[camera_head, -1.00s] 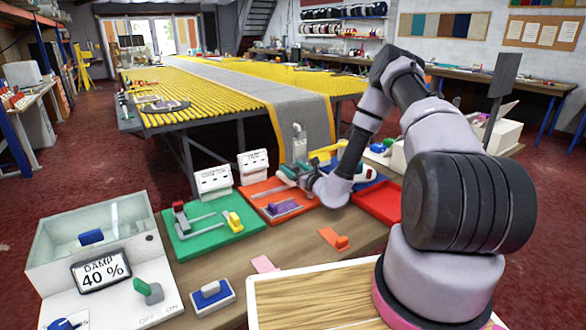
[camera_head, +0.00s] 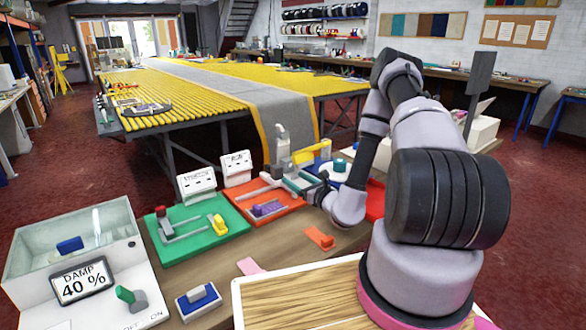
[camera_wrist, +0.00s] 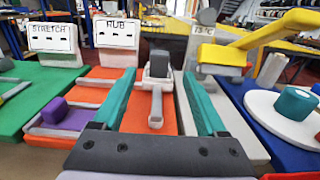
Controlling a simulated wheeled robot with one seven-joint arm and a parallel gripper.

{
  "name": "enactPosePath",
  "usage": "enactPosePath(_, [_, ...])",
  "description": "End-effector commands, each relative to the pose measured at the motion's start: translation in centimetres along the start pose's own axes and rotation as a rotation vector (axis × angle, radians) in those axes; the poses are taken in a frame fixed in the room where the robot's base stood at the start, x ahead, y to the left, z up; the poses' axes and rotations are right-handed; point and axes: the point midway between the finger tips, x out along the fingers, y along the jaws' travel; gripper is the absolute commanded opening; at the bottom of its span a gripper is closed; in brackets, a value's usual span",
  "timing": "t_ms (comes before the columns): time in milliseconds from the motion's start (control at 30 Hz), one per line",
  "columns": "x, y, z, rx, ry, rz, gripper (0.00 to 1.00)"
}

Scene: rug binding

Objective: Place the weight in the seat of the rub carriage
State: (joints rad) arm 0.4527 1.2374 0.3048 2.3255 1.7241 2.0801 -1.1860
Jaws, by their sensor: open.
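A purple block (camera_wrist: 52,110) lies left on the orange board. The green board (camera_head: 188,242) is further left. A yellow arm (camera_wrist: 222,55) and a teal cylinder (camera_wrist: 295,103) on a white disc stand right. An orange piece (camera_head: 319,238) lies on the bench in front.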

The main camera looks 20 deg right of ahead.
Motion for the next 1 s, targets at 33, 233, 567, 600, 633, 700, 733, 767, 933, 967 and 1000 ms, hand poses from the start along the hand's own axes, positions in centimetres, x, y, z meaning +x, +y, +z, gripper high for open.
enactPosePath(33, [-0.2,0.0,0.0,0.001,0.0,-0.001,0.75])
enactPosePath(233, [0.3,0.7,2.1,-0.023,-0.031,0.061,0.75])
enactPosePath(567, [-0.2,10.2,17.4,-0.269,-0.193,0.646,0.75])
enactPosePath(600, [-1.0,11.5,18.8,-0.313,-0.197,0.721,0.75])
enactPosePath(633, [-1.7,12.5,19.9,-0.349,-0.199,0.779,0.75])
enactPosePath(700, [-3.4,14.4,21.9,-0.439,-0.193,0.903,0.75])
enactPosePath(733, [-4.2,15.1,22.7,-0.48,-0.188,0.954,0.75])
enactPosePath(767, [-5.1,15.8,23.4,-0.522,-0.18,1.003,0.75])
enactPosePath(933, [-10.2,18.3,26.2,-0.792,-0.104,1.24,0.75])
enactPosePath(967, [-11.1,18.4,26.6,-0.846,-0.085,1.273,0.75])
enactPosePath(1000, [-12.3,18.6,27.0,-0.918,-0.058,1.313,0.75])
